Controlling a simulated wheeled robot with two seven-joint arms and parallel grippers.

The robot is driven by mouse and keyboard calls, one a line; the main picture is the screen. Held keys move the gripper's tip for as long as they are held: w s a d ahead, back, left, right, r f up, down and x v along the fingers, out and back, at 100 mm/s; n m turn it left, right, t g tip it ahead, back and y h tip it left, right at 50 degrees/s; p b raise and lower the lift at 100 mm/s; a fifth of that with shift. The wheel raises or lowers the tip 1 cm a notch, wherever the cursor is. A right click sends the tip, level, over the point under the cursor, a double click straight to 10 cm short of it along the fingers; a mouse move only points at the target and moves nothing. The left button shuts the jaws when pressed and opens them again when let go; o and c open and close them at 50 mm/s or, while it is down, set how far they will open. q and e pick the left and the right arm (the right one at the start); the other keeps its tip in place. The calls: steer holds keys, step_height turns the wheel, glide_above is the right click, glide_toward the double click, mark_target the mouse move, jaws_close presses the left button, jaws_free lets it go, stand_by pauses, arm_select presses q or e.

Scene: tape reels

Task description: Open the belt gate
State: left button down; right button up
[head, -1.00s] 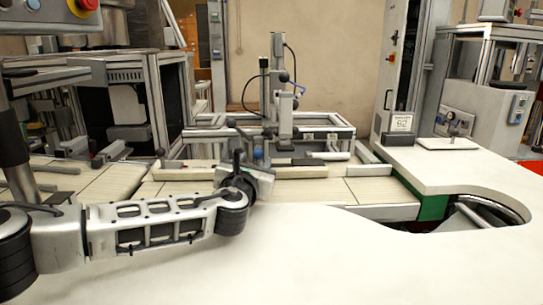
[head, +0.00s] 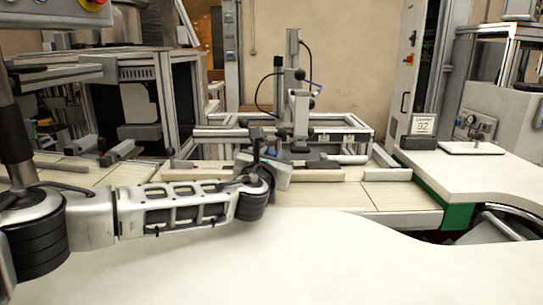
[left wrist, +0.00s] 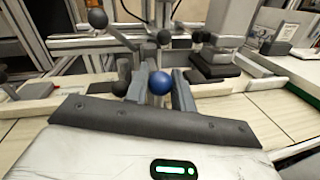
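A blue ball knob (left wrist: 161,84) stands in the middle of the left wrist view. It sits between the two grey fingers of my left gripper (left wrist: 160,92), with a narrow gap visible on each side, so the gripper looks open around or just behind it. In the head view my left gripper (head: 268,165) is at the near rail of the slatted belt (head: 385,197), and it mostly hides the knob. The gate itself cannot be made out clearly; the knob's stem and base are largely hidden. My right gripper is in neither view.
A metal frame with an upright column (head: 293,85) stands behind the belt. A small sign (head: 424,124) stands on the right counter. The white counter (head: 300,260) in front is clear.

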arm_select(q)
step_height(320, 180, up, 5)
steer(key=p, duration=0.5)
steer(key=shift+f, duration=0.2)
steer(key=shift+r+p, duration=0.25)
steer(key=shift+p, duration=0.1)
steer(key=shift+r, duration=0.1)
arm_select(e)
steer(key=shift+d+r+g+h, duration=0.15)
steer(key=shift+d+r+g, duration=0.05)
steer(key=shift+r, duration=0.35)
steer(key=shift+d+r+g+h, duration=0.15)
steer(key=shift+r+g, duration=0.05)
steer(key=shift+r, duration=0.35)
arm_select(q)
steer(key=c, duration=1.2)
jaws_free()
steer(key=shift+c, duration=0.2)
